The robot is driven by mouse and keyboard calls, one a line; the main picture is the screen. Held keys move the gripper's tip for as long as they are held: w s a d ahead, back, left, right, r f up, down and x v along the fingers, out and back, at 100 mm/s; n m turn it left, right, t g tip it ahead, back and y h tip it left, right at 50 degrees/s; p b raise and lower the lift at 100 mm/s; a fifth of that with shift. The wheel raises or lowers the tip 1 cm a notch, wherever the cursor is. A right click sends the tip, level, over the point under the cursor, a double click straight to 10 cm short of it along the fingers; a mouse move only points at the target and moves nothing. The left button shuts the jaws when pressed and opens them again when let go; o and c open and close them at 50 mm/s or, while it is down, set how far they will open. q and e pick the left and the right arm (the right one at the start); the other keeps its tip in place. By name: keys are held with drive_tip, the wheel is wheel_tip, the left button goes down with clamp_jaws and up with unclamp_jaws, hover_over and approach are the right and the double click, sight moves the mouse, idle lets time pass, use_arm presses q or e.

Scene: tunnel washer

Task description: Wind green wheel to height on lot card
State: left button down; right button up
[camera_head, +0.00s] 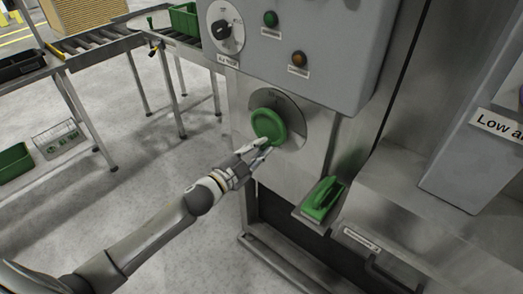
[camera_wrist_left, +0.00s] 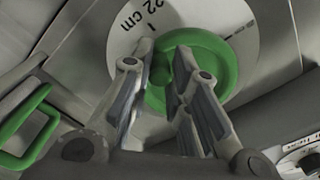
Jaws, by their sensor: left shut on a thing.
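The green wheel (camera_head: 268,126) is mounted on a round pale dial plate (camera_head: 295,112) on the front of the steel machine. My left gripper (camera_head: 262,150) reaches the lower edge of the wheel. In the left wrist view, the gripper (camera_wrist_left: 160,68) has its fingers on either side of a small green knob on the wheel (camera_wrist_left: 223,58) and is shut on it. The dial plate (camera_wrist_left: 262,22) there shows "22 cm" beside a short mark. I cannot make out a lot card. My right gripper is out of view.
A grey control box (camera_head: 320,45) with a black rotary switch (camera_head: 223,29) and green and orange buttons overhangs the wheel. A green-handled item (camera_head: 322,198) sits on a small ledge at lower right. A roller conveyor (camera_head: 100,40) stands at upper left. The floor between is clear.

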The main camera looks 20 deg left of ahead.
use_arm(q)
drive_tip(key=shift+w+a+f+m, duration=0.1)
drive_tip(key=shift+a+f+m, duration=0.05)
drive_tip(key=shift+a+m, duration=0.3)
idle(0.3)
drive_tip(key=c, duration=1.5)
unclamp_jaws()
drive_tip(key=shift+o, duration=0.9)
drive_tip(key=v, duration=1.2)
drive_tip(key=shift+d, duration=0.2)
